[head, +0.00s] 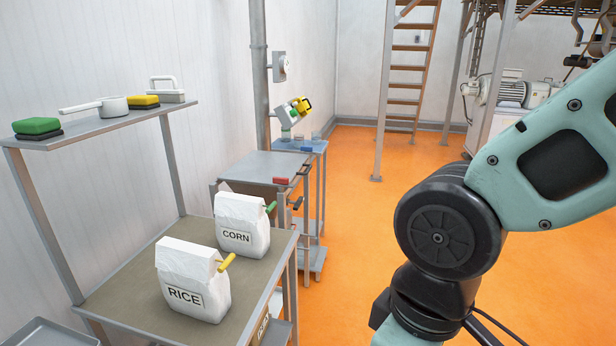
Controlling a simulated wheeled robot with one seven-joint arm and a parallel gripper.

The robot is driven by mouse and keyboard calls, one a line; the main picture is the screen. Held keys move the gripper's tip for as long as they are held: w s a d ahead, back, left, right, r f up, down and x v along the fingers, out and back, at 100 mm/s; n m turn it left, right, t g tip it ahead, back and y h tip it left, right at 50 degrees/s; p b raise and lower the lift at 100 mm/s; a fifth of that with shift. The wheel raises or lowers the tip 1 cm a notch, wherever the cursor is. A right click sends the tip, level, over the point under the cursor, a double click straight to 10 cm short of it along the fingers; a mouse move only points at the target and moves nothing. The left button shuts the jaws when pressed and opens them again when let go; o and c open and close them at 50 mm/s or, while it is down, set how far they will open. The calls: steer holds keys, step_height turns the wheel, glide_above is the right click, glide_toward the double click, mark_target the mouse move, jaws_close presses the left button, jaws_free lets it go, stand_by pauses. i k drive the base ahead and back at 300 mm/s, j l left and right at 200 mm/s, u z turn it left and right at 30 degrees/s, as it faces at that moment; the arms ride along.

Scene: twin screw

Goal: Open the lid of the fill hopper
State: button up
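No fill hopper or lid can be made out for certain. A grey flat-topped metal unit (262,166) with a red piece (284,180) at its front right corner stands beyond the work table; I cannot tell whether it is the hopper. Its top looks flat and level. My arm, teal with dark joints, fills the right side of the head view and hides part of the floor and the machine behind. My gripper is out of the picture.
A work table (130,291) holds a RICE bag (190,278) with a yellow clip and a CORN bag (241,224) with a green clip. Orange floor (350,220) is open in the middle. A ladder (409,70) stands behind.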

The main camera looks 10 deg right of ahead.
mark_target(258, 167)
steer(key=i+l, duration=0.3)
steer(key=i, duration=0.2)
steer(key=i+l, duration=0.25)
steer(key=i, duration=0.25)
steer(key=i+l, duration=0.3)
steer(key=i, duration=0.15)
steer(key=i+l, duration=0.3)
steer(key=i, duration=0.2)
steer(key=i+l, duration=0.25)
steer(key=i, duration=0.25)
steer(key=i+l, duration=0.3)
steer(key=i, duration=0.2)
